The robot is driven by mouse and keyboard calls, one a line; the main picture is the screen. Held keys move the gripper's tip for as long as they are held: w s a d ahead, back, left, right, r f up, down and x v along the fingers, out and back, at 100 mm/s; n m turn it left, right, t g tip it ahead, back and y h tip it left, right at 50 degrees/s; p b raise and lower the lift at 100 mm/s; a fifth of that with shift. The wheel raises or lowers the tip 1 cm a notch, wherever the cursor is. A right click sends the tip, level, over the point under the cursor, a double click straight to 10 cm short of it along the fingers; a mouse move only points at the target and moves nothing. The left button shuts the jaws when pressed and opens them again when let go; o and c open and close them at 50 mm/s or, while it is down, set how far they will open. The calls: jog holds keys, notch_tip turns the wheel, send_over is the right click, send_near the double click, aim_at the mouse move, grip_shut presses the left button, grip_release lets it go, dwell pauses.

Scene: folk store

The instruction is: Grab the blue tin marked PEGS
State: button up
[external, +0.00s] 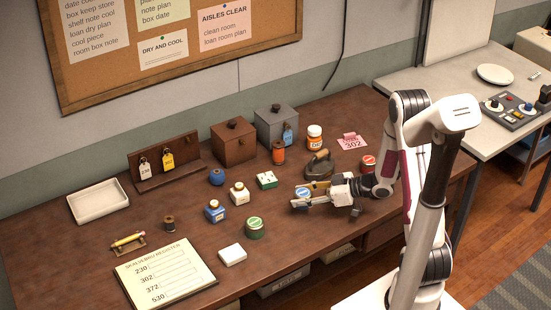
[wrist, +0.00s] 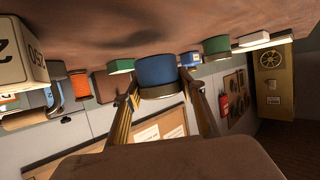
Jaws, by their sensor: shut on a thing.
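The blue tin (external: 302,190) is between the fingers of my gripper (external: 300,198), over the right-middle of the brown table. Its round lid has a pale label, too small to read. In the wrist view, which looks upside down, the blue tin (wrist: 157,72) sits between my two fingers (wrist: 159,84), one on each side. My gripper is shut on it. I cannot tell whether the tin touches the table.
A dark iron (external: 319,165) stands just behind my gripper, and a red tin (external: 368,163) is to its right. A green tin (external: 254,228) and a blue ink bottle (external: 214,212) stand to the left. The table's front edge is clear near the white box (external: 232,254).

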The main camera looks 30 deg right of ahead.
aim_at(303, 192)
jog(key=shift+r, duration=3.35)
